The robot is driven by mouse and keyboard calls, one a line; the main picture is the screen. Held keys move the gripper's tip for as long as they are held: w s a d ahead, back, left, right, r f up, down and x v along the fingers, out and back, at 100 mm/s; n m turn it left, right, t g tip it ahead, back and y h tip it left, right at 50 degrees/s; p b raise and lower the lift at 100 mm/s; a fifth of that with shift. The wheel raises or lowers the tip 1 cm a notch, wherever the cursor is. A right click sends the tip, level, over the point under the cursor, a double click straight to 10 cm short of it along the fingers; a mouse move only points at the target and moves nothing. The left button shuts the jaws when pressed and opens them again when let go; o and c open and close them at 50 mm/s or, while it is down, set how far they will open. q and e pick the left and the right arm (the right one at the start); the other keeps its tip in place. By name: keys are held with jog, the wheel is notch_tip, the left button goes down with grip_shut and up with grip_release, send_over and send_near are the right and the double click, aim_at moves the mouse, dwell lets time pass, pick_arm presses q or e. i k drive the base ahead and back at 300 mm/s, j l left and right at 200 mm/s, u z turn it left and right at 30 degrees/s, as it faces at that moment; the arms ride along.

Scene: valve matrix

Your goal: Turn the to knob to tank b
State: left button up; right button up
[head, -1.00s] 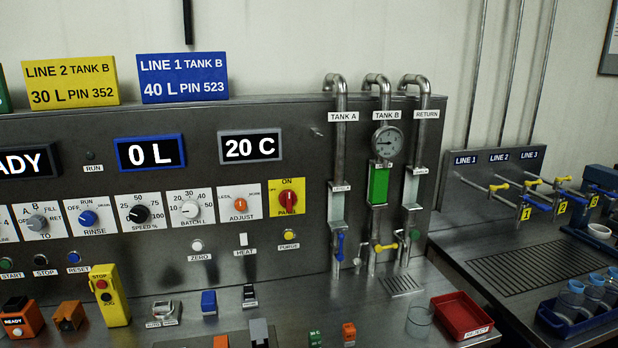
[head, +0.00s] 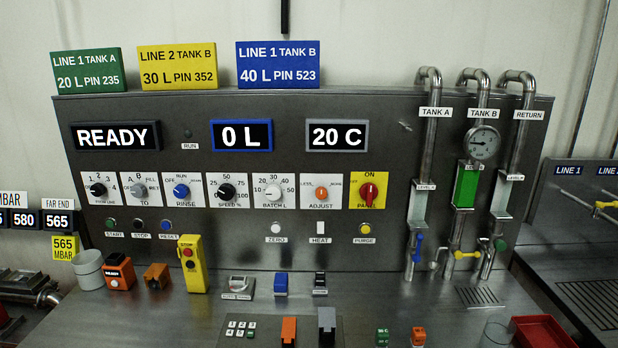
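The TO knob (head: 140,191) is a small grey rotary knob on a white plate, second from the left in the knob row of the steel panel (head: 300,240). A and B are printed above it and FILL to the upper right. Its pointer is too small to read surely. The Tank B pipe (head: 465,120) stands at the panel's right, with a round gauge and a green level block (head: 466,186). Neither of my grippers is in view, and nothing covers the knob.
A yellow control box (head: 192,263) and orange READY box (head: 119,272) stand on the counter below the TO knob. Displays read READY (head: 112,136), 0 L (head: 241,135) and 20 C (head: 336,135). Coloured line signs (head: 178,67) stand on top. Space before the knob row is clear.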

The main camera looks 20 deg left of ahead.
aim_at(138, 191)
jog(key=u, duration=1.4)
